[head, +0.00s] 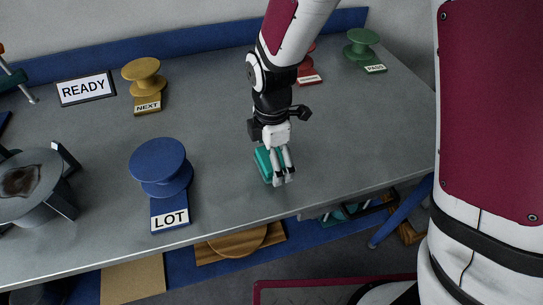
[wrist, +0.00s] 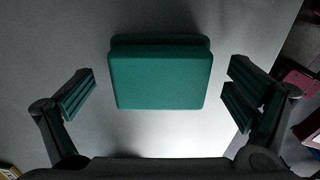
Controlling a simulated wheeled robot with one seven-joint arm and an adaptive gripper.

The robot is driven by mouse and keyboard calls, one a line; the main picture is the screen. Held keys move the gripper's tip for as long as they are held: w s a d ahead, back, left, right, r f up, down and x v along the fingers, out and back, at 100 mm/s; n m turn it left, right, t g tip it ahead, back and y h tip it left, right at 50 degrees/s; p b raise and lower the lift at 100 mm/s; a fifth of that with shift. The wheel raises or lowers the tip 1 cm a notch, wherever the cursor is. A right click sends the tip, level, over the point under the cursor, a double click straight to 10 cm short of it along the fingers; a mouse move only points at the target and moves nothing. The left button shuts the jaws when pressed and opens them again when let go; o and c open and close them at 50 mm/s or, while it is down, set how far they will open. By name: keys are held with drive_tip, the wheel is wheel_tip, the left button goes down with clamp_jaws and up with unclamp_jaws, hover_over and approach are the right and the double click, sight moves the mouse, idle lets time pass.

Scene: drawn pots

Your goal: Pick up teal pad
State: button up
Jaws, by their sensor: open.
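The teal pad (head: 264,164) lies on the grey table near its front edge, partly hidden behind my gripper in the head view. In the wrist view the teal pad (wrist: 160,78) is a rounded block with a second teal edge showing behind it. My gripper (head: 284,180) is above the pad and points down at it. In the wrist view my gripper (wrist: 160,92) is open, with one finger to the left of the pad and the other to the right. Bare table shows between the pad and each finger.
A blue knob labelled LOT (head: 160,165) stands left of the pad. A yellow NEXT knob (head: 144,75), a READY sign (head: 86,88), a red knob (head: 305,65) and a green PASS knob (head: 361,45) stand farther back. A dark round pot (head: 30,190) is far left. The table right of the pad is clear.

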drive_tip(key=c, duration=1.2)
drive_tip(key=shift+c, duration=0.8)
drive_tip(key=shift+s, duration=0.1)
drive_tip(key=shift+r, duration=0.5)
drive_tip(key=c, duration=0.4)
drive_tip(key=shift+o, duration=0.4)
wheel_tip(320, 180, up, 3)
drive_tip(key=shift+f, duration=0.2)
drive_tip(key=s+a, duration=0.2)
drive_tip(key=s, duration=0.5)
drive_tip(key=s+a+r, duration=0.1)
drive_tip(key=s+a, duration=0.1)
drive_tip(key=s, duration=0.6)
drive_tip(key=shift+a+r, duration=0.2)
drive_tip(key=shift+r, duration=0.05)
drive_tip(key=shift+s, duration=0.1)
